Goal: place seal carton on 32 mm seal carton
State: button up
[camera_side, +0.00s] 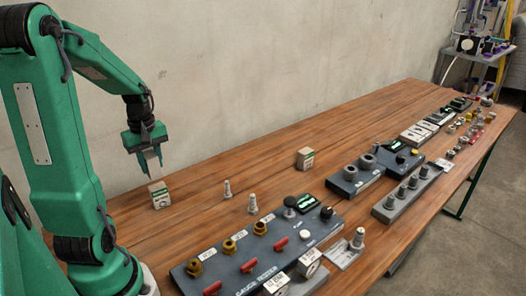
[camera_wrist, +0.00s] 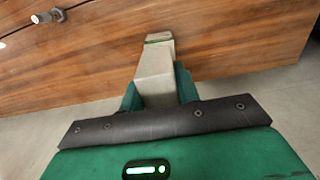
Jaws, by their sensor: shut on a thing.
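My gripper (camera_side: 149,152) is shut on a pale beige seal carton (camera_side: 153,164) at the left, above the back of the table. The held carton (camera_wrist: 156,80) also shows between the green jaws in the wrist view. A white and green seal carton (camera_side: 159,196) stands upright on the table directly below it. In the wrist view, a green-striped end (camera_wrist: 158,38) shows just beyond the held carton. I cannot tell whether the two cartons touch. Another small carton (camera_side: 305,158) stands alone farther right. The size labels are too small to read.
Two upright metal fittings (camera_side: 227,188) (camera_side: 252,204) stand right of the cartons. A dark gauge block (camera_side: 250,250) with brass and red parts fills the front. More fixtures (camera_side: 355,180) lie along the right side. The wooden table (camera_side: 205,180) is bare around the lower carton.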

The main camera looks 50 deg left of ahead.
aim_at(154, 173)
jog(key=shift+f, duration=0.1)
jog(key=shift+f, duration=1.9)
jog(key=shift+f, duration=0.1)
jog(key=o, duration=1)
jog(key=shift+c, duration=0.2)
notch_tip(154, 173, up, 12)
jog(key=shift+r, duration=0.15)
